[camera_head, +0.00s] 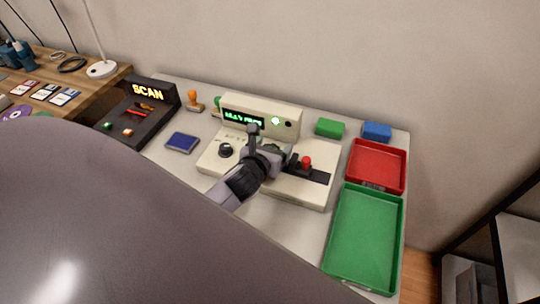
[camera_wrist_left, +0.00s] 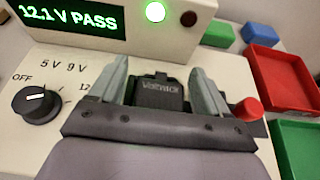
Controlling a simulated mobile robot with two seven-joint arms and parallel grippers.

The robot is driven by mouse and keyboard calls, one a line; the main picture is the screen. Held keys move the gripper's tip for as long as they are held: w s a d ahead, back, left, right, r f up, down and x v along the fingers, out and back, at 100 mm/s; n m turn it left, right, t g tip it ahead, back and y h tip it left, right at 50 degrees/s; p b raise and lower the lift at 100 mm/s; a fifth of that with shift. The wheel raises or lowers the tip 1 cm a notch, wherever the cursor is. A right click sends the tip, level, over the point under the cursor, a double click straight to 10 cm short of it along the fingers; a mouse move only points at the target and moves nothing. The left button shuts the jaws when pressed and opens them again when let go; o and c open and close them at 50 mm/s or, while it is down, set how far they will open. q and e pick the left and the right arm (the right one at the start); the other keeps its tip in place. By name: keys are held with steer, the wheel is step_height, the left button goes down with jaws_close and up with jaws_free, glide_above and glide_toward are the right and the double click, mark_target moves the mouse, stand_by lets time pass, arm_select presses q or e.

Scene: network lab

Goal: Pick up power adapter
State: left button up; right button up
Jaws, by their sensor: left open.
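The power adapter (camera_wrist_left: 160,93) is a small black block with pale lettering, seated at the tester (camera_wrist_left: 65,60). My left gripper (camera_wrist_left: 158,85) is open, with one finger on each side of the adapter; I cannot tell whether they touch it. In the head view my left gripper (camera_head: 270,143) is over the middle of the cream tester (camera_head: 212,157) and largely hides the adapter. The tester's green display (camera_wrist_left: 68,18) reads "12.1 V PASS" and a green lamp (camera_wrist_left: 155,12) is lit. My right gripper is not in view.
A black knob (camera_head: 225,150) and a red-topped lever (camera_head: 306,162) flank the gripper. A red tray (camera_head: 378,184) and a green tray (camera_head: 338,235) lie to the right, both empty. Green (camera_head: 330,128) and blue (camera_head: 377,131) blocks stand behind. A scan console (camera_head: 118,115) is at left.

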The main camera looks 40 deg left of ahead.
mark_target(273, 144)
arm_select(q)
steer(key=shift+w+f, duration=0.15)
steer(key=shift+w, duration=0.15)
steer(key=c, duration=1.2)
steer(key=shift+o, duration=0.2)
step_height(273, 144, up, 7)
steer(key=shift+a+f+p, duration=0.1)
steer(key=shift+f+p, duration=0.1)
steer(key=shift+p, duration=0.65)
step_height(273, 144, up, 14)
steer(key=shift+f, duration=0.2)
